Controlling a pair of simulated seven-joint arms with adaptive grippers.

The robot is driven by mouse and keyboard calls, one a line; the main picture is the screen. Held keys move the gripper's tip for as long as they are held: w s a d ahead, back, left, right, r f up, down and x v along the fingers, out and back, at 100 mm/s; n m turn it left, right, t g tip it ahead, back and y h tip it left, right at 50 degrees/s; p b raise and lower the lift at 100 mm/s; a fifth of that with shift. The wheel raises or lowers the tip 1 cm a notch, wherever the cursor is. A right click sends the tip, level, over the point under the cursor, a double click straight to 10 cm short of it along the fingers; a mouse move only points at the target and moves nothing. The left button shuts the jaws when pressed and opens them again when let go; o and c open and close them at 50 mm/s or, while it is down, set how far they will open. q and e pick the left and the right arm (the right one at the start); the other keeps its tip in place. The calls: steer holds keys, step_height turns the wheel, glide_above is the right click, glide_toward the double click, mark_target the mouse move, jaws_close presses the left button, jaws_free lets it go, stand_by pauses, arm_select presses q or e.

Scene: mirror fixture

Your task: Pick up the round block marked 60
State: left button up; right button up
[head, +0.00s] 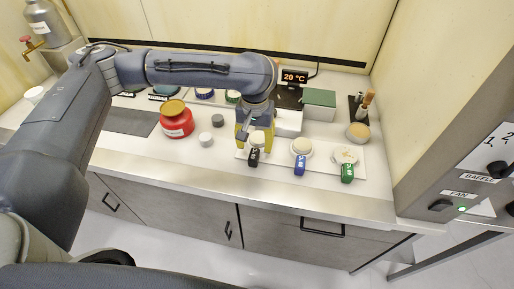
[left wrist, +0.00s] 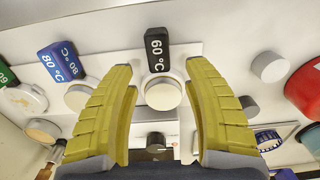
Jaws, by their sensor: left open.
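The round cream block (left wrist: 163,93) sits in front of the black tag marked 60 °C (left wrist: 157,49) in the left wrist view. In the head view the black tag (head: 254,157) stands at the front of the white board, and the block is partly hidden by my gripper. My left gripper (head: 254,141) is open, with its yellow fingers pointing down over the block. In the left wrist view its fingers (left wrist: 158,72) lie on either side of the block, with a gap at each side. I cannot tell the exact height of the fingertips. My right gripper is not in view.
Round blocks by the blue 80 °C tag (head: 299,165) and the green tag (head: 347,173) stand to the right on the white board (head: 323,171). A red jar (head: 176,124), a white cylinder (head: 206,140) and a grey cylinder (head: 218,120) stand left. A green-topped box (head: 319,103) is behind.

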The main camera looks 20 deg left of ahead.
mark_target(255, 149)
arm_select(q)
steer(key=shift+f, duration=1.8)
steer(key=shift+c, duration=0.4)
jaws_close()
